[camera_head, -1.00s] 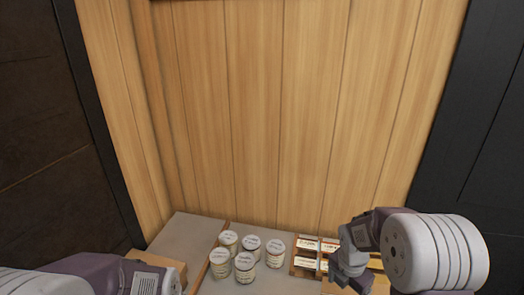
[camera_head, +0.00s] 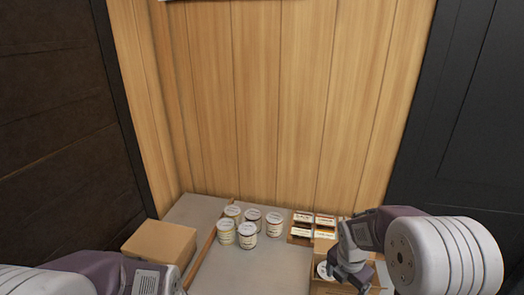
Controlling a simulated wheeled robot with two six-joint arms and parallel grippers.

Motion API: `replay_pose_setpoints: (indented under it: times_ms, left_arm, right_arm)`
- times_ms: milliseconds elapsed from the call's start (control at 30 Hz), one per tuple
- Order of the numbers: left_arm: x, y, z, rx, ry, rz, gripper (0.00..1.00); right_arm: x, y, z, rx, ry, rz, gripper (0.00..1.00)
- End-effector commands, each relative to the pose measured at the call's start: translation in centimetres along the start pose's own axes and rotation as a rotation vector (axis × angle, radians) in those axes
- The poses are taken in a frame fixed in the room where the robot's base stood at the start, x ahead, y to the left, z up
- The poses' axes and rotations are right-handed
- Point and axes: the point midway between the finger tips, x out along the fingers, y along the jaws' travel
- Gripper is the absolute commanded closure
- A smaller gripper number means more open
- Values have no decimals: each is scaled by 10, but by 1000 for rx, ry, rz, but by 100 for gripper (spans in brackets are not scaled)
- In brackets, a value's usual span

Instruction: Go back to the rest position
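My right arm comes in from the lower right. The grey part at its end, my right gripper (camera_head: 350,270), hangs over a cardboard box (camera_head: 318,286) at the right of the counter. Its fingers cannot be made out, so I cannot tell whether it is open or holds anything. My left arm (camera_head: 100,270) crosses the bottom left corner. Its gripper is cut off by the lower edge of the view.
Several white-lidded jars (camera_head: 248,232) stand in a group on the grey counter (camera_head: 255,270), beside a thin wooden strip (camera_head: 203,258). A closed cardboard box (camera_head: 160,245) lies left. A wooden tray (camera_head: 300,240) holds small labelled packs. A plank wall (camera_head: 270,100) stands behind.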

Motion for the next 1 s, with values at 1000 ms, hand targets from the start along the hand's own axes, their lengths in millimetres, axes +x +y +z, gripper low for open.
replay_pose_setpoints:
  times_ms: [1000]
  left_arm:
    - [75,-2,8,0,0,0,64]
  right_arm:
    - [55,-71,-128,2201,138,-111,16]
